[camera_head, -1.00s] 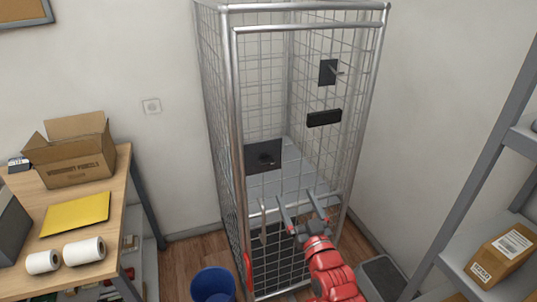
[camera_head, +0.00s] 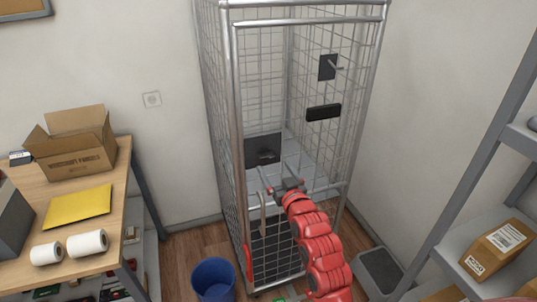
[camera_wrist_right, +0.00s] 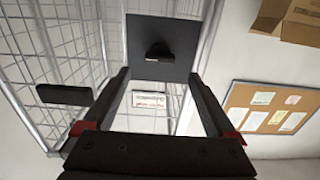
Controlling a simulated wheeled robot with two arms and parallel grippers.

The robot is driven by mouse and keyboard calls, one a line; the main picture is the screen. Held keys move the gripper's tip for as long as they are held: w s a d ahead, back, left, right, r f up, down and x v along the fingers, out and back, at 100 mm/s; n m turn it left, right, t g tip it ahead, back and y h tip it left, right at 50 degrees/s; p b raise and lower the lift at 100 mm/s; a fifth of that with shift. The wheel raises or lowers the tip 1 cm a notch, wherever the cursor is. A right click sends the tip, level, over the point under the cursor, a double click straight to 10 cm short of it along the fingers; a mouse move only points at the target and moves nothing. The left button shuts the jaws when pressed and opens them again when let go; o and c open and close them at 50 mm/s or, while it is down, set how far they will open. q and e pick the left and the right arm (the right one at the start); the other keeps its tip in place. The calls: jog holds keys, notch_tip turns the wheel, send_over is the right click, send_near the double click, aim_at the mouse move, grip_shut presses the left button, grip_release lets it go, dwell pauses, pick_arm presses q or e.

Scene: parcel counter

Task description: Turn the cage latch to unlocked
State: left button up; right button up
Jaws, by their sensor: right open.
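The cage (camera_head: 232,120) is a tall wire-mesh frame with silver tubes. A dark square plate (camera_head: 252,153) with a small black knob (camera_head: 268,155) is on its front, left of middle; it looks like the latch. My right gripper (camera_head: 272,172) is open just below the plate, apart from the knob. In the right wrist view the plate (camera_wrist_right: 142,30) and the black knob (camera_wrist_right: 160,52) show beyond the open fingers (camera_wrist_right: 160,76), with nothing between them. I cannot read the knob's lock position. My left gripper is not in view.
A black handle (camera_head: 324,112) and another dark plate with a lever (camera_head: 328,67) are on the cage's right part. A blue bin (camera_head: 213,280) stands at the lower left. A table (camera_head: 128,190) is left and a grey shelf (camera_head: 480,150) right.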

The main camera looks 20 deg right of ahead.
aim_at(268, 157)
jog(key=shift+w+a+p, duration=0.1)
jog(key=shift+w+p, duration=0.75)
jog(key=shift+w, duration=2.35)
jog(key=c, duration=1.4)
